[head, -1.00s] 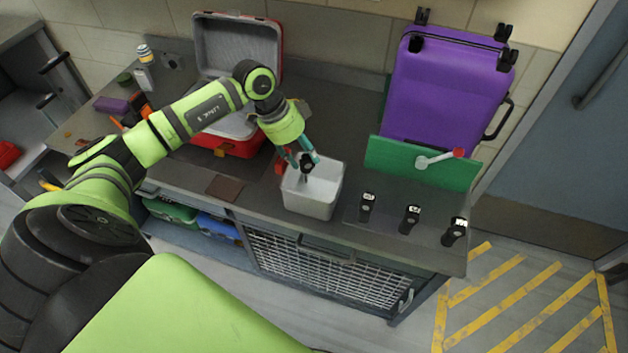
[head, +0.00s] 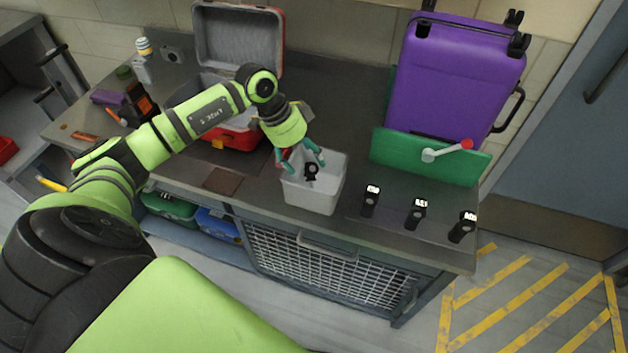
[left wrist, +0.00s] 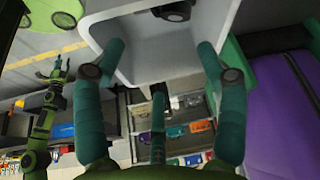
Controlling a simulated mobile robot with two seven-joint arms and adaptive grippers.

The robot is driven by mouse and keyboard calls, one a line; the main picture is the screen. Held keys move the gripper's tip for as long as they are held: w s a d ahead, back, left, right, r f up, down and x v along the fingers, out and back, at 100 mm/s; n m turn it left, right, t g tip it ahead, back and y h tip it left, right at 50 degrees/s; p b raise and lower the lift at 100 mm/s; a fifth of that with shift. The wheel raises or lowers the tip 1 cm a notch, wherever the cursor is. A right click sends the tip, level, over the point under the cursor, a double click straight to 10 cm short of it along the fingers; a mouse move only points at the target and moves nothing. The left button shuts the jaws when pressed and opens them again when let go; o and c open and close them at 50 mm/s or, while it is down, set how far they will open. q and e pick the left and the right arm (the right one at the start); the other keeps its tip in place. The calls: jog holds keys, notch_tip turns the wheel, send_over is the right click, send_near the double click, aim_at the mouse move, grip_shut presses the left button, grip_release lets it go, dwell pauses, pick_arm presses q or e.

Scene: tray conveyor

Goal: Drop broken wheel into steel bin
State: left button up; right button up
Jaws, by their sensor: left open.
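The steel bin (head: 312,202) is a pale, open box on the counter. A black wheel (head: 311,172) shows inside its opening. Whether it rests on the bin's floor is hard to tell. My left gripper (head: 301,159) is over the bin with teal fingers spread apart, and the wheel is not clamped between them. In the left wrist view the open fingers (left wrist: 162,58) frame the bin's pale wall (left wrist: 150,45), and the black wheel (left wrist: 174,10) is cut off at the top edge. A small green arm with a gripper (left wrist: 52,72), apparently my right one, shows there too; its jaw state is unclear.
Three black wheels with white labels (head: 371,200) (head: 416,212) (head: 462,227) stand right of the bin. A purple suitcase (head: 455,80) and green panel (head: 430,160) stand behind. An open red case (head: 236,137) is left of the bin. A bare counter strip (head: 345,105) lies behind the bin.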

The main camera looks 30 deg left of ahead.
pick_arm(q)
jog(key=v, duration=1.2)
jog(key=shift+d, duration=0.1)
